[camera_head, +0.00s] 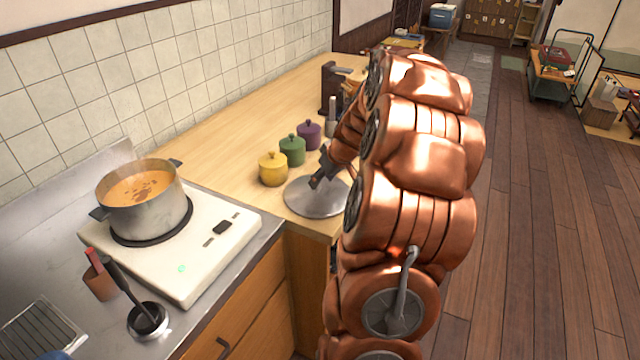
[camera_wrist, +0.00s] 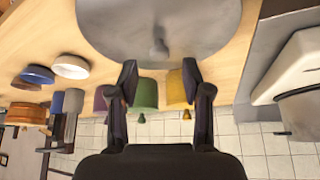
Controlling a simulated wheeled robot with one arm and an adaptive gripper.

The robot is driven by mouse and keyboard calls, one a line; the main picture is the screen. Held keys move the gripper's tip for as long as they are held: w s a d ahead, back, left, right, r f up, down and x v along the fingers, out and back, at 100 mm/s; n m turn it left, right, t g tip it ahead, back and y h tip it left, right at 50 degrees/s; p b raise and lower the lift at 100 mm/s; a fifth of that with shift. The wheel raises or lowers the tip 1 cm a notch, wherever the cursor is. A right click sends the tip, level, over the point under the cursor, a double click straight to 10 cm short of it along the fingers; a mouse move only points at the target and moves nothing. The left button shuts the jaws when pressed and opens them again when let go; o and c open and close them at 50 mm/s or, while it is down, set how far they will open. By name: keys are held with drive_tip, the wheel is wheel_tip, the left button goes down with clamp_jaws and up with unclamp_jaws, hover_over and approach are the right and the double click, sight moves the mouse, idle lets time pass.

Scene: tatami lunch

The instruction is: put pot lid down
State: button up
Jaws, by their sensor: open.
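The pot lid (camera_head: 308,203) is a grey metal disc lying flat on the wooden counter (camera_head: 245,108), near its front edge. It also fills the upper middle of the wrist view (camera_wrist: 120,28), with its knob (camera_wrist: 158,50) pointing between my fingers. My gripper (camera_head: 320,180) is at the lid's upper side in the head view. In the wrist view, my gripper (camera_wrist: 165,85) has its two dark fingers spread apart, with a gap between them and the knob. The pot (camera_head: 150,212), open and full of orange soup, stands on the white cooker to the left.
Yellow (camera_head: 273,169), green (camera_head: 292,150) and purple (camera_head: 308,134) lidded jars stand in a row just behind the lid. A dark block (camera_head: 335,88) stands further back. A ladle rest (camera_head: 148,320) and a brown cup (camera_head: 100,283) are by the white cooker (camera_head: 190,275).

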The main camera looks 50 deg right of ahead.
drive_tip(key=b+v, duration=0.2)
drive_tip(key=v, duration=0.7)
drive_tip(key=s+a+f+n+g+y, duration=0.1)
drive_tip(key=s+a+g+y, duration=0.15)
drive_tip(key=a, duration=2.15)
drive_tip(key=s+a+f+g+h, duration=0.1)
drive_tip(key=s+a+f+g, duration=0.1)
drive_tip(key=s+a, duration=0.4)
drive_tip(key=s+a+f+g+h, duration=0.1)
drive_tip(key=s+a, duration=0.5)
drive_tip(key=s, duration=0.9)
drive_tip(key=shift+a+f+g, duration=0.4)
drive_tip(key=shift+f+g, duration=0.2)
drive_tip(key=shift+g, duration=0.55)
drive_tip(key=shift+r+p, duration=0.1)
drive_tip(key=shift+p, duration=0.25)
wheel_tip(320, 180, up, 4)
drive_tip(key=p, duration=0.3)
drive_tip(key=shift+f, duration=0.25)
